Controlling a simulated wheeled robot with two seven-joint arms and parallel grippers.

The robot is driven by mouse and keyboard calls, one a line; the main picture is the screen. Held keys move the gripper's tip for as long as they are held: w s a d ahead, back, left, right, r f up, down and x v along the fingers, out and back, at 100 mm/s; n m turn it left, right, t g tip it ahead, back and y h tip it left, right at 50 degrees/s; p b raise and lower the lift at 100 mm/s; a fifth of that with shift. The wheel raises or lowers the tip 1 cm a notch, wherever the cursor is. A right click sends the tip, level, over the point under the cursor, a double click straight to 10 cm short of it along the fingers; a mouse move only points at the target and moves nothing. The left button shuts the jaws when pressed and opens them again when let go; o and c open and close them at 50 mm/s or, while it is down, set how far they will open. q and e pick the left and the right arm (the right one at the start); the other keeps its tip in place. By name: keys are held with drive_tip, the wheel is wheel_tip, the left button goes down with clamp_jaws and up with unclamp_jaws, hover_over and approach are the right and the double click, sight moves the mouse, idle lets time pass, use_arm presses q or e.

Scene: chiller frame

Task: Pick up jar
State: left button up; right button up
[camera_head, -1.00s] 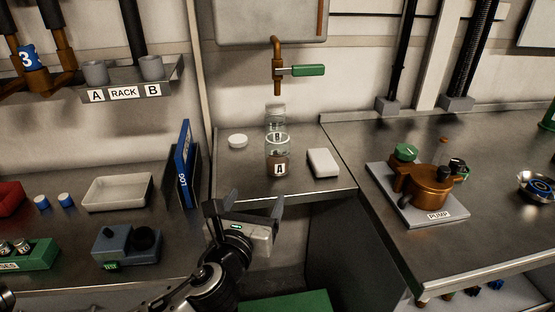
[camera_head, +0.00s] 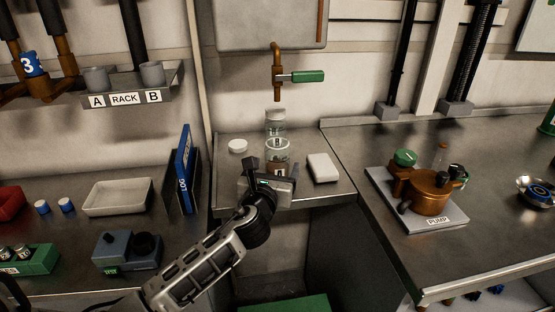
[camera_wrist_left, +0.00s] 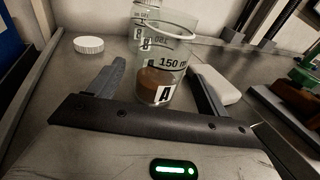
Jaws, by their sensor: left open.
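A clear glass jar marked A (camera_head: 277,150) with brown contents stands upright on the small steel counter below the tap. In the left wrist view, the jar marked A (camera_wrist_left: 166,66) shows a 150 ml mark. A second clear jar marked B (camera_head: 276,119) stands behind it; it also shows in the left wrist view (camera_wrist_left: 145,12). My left gripper (camera_head: 271,166) is open at the counter's front, low before jar A. In the left wrist view its fingers (camera_wrist_left: 158,74) appear on either side of jar A, with visible gaps. My right gripper is out of view.
A white round lid (camera_head: 237,146) lies left of the jars and a white block (camera_head: 322,168) lies close on the right. A copper tap (camera_head: 278,70) with a green handle hangs above. A blue log binder (camera_head: 184,168) stands at left; a pump (camera_head: 430,190) sits right.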

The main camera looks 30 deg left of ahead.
use_arm(q)
drive_tip(key=shift+x, duration=1)
drive_tip(key=shift+c, duration=0.3)
drive_tip(key=c, duration=1)
drive_tip(key=shift+c, duration=0.2)
drive_tip(key=shift+r, duration=0.1)
